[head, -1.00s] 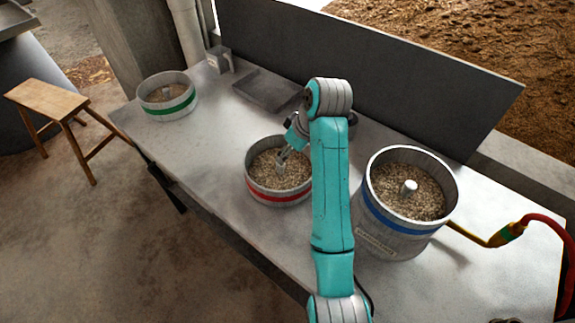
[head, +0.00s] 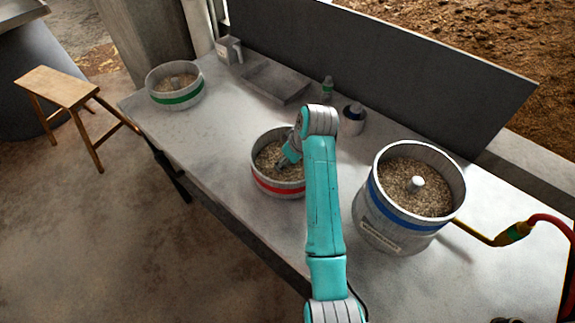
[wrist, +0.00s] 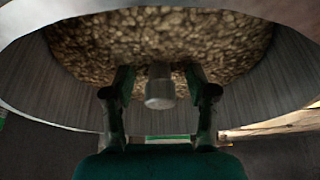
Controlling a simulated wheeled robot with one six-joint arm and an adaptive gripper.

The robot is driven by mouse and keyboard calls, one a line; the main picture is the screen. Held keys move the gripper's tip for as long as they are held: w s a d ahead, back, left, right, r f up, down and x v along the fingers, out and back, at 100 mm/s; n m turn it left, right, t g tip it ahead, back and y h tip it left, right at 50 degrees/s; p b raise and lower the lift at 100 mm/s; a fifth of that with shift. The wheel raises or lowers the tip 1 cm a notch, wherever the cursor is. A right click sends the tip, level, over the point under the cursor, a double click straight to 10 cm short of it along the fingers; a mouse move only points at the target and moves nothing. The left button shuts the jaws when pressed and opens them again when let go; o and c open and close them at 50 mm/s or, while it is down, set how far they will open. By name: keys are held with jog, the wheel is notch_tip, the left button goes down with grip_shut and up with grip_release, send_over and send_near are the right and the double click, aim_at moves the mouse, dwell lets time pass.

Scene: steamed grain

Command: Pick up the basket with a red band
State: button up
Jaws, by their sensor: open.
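The basket with a red band (head: 277,187) stands on the grey table, full of grain, partly hidden behind my arm in the head view. My gripper (head: 281,167) is down inside its rim, over the grain. In the wrist view my open gripper (wrist: 162,86) has one finger on each side of the basket's pale central knob (wrist: 160,90), with small gaps visible beside it. In the head view the knob is hidden by my gripper.
A taller basket with a blue band (head: 385,213) stands to the right, close to my arm. A green-banded basket (head: 178,99) stands at the far left. A tray (head: 275,82), a metal jug (head: 229,50) and small bottles (head: 353,122) are along the back panel.

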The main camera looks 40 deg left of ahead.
grip_shut()
jog(key=shift+r, duration=0.15)
